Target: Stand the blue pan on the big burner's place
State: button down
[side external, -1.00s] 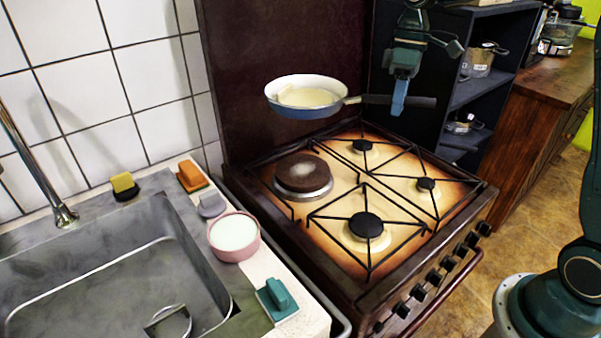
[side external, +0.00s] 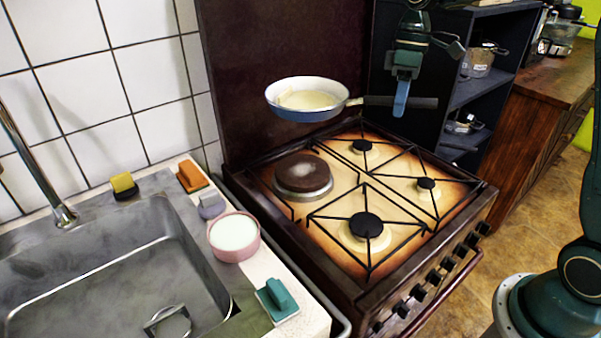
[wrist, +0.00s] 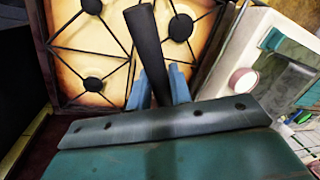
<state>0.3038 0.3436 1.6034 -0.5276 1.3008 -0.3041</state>
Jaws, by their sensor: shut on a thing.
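The blue pan (side external: 306,113) has a white inside with something pale in it, and hangs level in the air above the back left of the cooker. My gripper (side external: 400,100) is shut on its dark handle (side external: 420,103), to the right of the pan. In the wrist view the handle (wrist: 146,45) runs up between the blue fingers of my gripper (wrist: 160,88); the pan's bowl is not seen there. The big burner's place (side external: 303,175), a brown round plate on a silver ring, is at the cooker's left, below the pan and apart from it.
Black wire grates cover the tan cooker top (side external: 320,240), with black burner caps such as the front one (side external: 366,226). A dark upright panel (side external: 285,50) stands behind. A pink bowl (side external: 234,236) and several sponges sit left, beside the sink.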

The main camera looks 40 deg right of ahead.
jog(key=shift+s+d+f+n, duration=0.2)
jog(key=shift+d+f+n, duration=0.15)
jog(key=shift+f, duration=0.15)
jog(key=s+d+f+n+g+h, duration=0.1)
jog(key=s+d+f+n, duration=0.7)
jog(key=s+f, duration=0.2)
jog(key=shift+d+f, duration=0.2)
jog(key=shift+d, duration=0.05)
dwell(0.4)
notch_tip(320, 180, down, 6)
jog(key=shift+f, duration=0.15)
dwell(0.7)
jog(key=shift+f, duration=0.65)
dwell(1.6)
jog(key=c, duration=1.2)
grip_release()
